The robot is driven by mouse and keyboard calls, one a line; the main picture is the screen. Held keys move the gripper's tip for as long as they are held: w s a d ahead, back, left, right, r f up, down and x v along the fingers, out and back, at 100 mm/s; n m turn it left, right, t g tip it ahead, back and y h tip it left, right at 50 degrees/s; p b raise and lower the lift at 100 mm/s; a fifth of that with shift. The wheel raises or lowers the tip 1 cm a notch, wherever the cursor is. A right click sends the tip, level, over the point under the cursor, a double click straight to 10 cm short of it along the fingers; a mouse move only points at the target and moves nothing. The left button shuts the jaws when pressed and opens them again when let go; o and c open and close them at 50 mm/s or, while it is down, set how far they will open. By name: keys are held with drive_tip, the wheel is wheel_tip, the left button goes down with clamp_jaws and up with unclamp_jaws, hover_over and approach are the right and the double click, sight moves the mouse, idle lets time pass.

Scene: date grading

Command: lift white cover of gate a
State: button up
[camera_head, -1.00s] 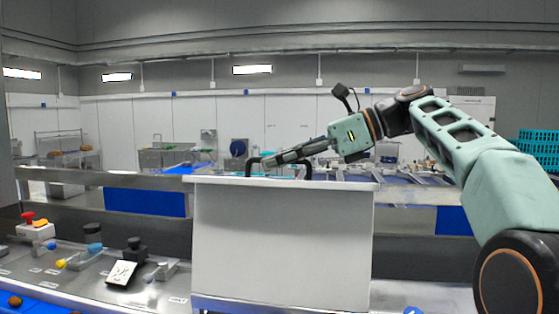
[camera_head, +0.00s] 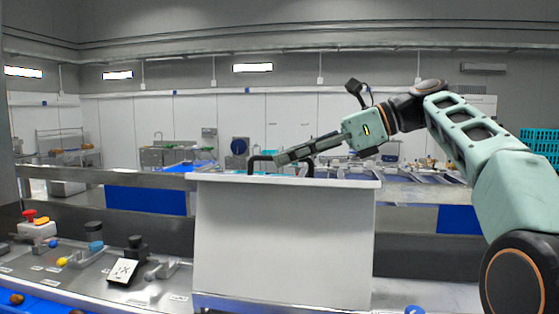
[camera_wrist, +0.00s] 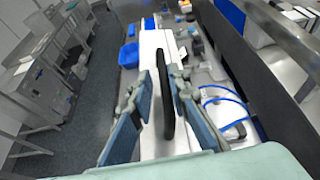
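The white cover (camera_head: 284,245) stands upright in the middle of the head view, its broad front face towards me. Its black handle (camera_head: 253,165) rises above the top edge, partly hidden by my gripper (camera_head: 282,158). The gripper is tilted downward to the left, its fingertips close to the handle. The fingers are open. How far the tips are above the handle cannot be told.
On the counter at left are a red button (camera_head: 29,214), a blue-and-dark cylinder (camera_head: 95,237) and a tilted white card (camera_head: 122,270). Dates (camera_head: 17,299) lie on a blue surface at the lower left. A metal rail (camera_head: 110,178) runs behind. Teal crates (camera_head: 538,142) stand at far right.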

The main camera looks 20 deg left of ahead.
drive_tip(key=shift+v, duration=2.6)
drive_tip(key=shift+f, duration=0.1)
